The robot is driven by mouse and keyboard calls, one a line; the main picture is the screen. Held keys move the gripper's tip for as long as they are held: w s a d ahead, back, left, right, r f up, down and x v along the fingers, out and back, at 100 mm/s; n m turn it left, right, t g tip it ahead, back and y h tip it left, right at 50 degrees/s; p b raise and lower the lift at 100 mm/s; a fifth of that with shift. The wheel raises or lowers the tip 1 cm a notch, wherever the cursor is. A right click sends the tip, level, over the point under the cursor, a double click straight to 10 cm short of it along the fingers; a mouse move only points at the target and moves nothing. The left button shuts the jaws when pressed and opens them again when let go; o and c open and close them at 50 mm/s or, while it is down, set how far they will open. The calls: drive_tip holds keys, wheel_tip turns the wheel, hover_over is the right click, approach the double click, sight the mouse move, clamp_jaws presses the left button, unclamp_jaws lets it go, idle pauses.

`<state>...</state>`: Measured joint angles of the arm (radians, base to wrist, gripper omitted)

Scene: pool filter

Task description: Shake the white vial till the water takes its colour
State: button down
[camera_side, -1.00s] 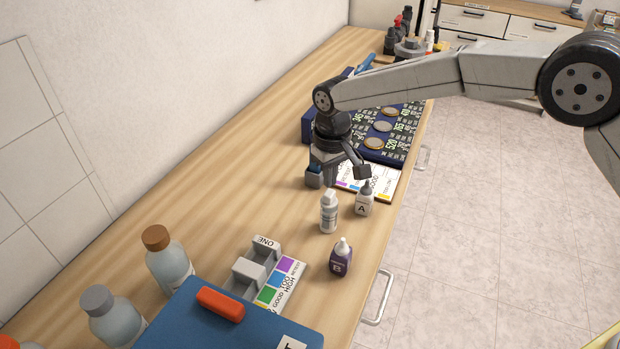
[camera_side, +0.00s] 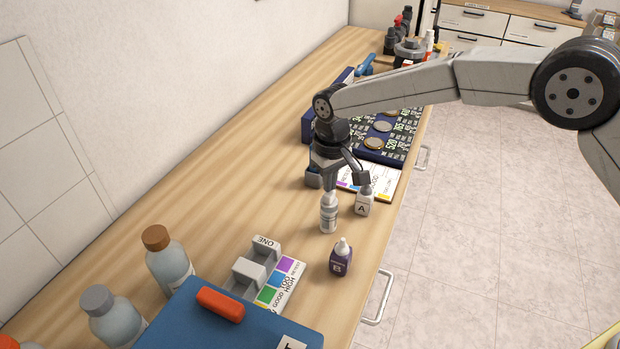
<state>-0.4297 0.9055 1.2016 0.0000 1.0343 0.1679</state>
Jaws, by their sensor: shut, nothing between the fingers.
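The white vial (camera_side: 329,214) stands upright on the wooden bench, right of the middle. My gripper (camera_side: 330,187) points down directly over its top, shut and empty. Its tip overlaps the top of the vial in this view, so I cannot tell whether they touch. The water inside the vial and its colour cannot be made out.
White bottle A (camera_side: 364,202) stands just right of the vial, close to my gripper. Purple bottle B (camera_side: 341,259) stands in front. A grey holder marked ONE (camera_side: 266,246) with a colour chart (camera_side: 281,285) is at front left. Larger bottles (camera_side: 168,262) and a blue case (camera_side: 225,325) are nearer.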

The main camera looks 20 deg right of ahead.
drive_tip(key=shift+f, duration=0.65)
idle(0.4)
drive_tip(key=shift+r, duration=0.15)
drive_tip(key=shift+r, duration=3.5)
drive_tip(key=shift+d, duration=0.1)
